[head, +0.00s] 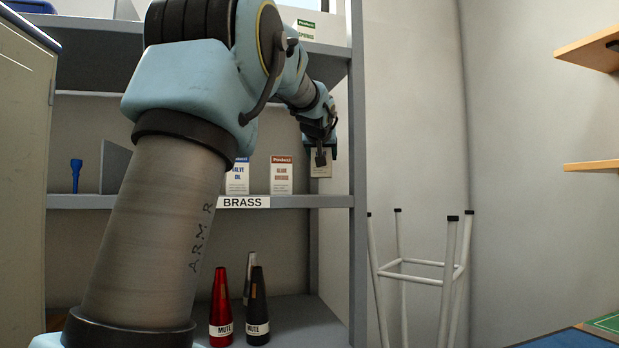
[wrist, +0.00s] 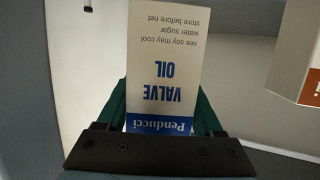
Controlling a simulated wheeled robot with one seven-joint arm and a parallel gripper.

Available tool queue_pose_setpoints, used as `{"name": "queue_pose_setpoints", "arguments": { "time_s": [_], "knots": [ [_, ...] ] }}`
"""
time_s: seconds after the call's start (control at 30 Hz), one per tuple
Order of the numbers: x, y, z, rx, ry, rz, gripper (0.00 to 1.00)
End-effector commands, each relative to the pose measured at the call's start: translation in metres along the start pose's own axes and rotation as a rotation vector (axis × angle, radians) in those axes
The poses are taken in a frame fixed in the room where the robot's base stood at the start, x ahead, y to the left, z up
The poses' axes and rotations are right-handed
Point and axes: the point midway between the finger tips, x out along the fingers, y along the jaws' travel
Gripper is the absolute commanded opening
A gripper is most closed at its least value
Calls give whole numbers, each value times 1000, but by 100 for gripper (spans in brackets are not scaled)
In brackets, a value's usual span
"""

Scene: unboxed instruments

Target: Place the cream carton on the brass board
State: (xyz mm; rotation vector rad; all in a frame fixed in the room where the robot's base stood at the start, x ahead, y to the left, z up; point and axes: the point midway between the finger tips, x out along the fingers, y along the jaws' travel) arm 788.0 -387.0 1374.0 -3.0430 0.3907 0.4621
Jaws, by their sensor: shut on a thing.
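My gripper (head: 320,148) is shut on the cream carton (head: 322,167), held at the right end of the brass board. In the wrist view the cream carton (wrist: 160,60) sits between the green fingers, with blue "VALVE OIL" lettering and a blue "Penducci" band; its print appears upside down there. The brass board (head: 320,201) is a grey shelf with a white "BRASS" label. The held carton appears a little above the board's level; I cannot tell whether it touches.
A similar blue-lettered carton (head: 238,180) and a red-lettered carton (head: 282,178) stand on the board, left of the gripper. A grey upright (head: 357,150) bounds the right. Red and black mutes (head: 221,305) stand below.

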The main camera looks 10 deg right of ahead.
Motion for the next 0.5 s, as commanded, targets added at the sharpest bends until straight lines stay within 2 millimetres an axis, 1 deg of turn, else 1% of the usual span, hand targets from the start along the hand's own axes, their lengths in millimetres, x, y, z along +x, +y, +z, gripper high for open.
{"name": "queue_pose_setpoints", "arguments": {
  "time_s": [0.17,0.3,0.4,0.5],
  "knots": [
    [5,1,18,0,0,1,10],
    [12,0,38,2,0,0,10],
    [13,0,44,0,1,1,10],
    [14,0,44,0,2,0,10]
  ]
}}
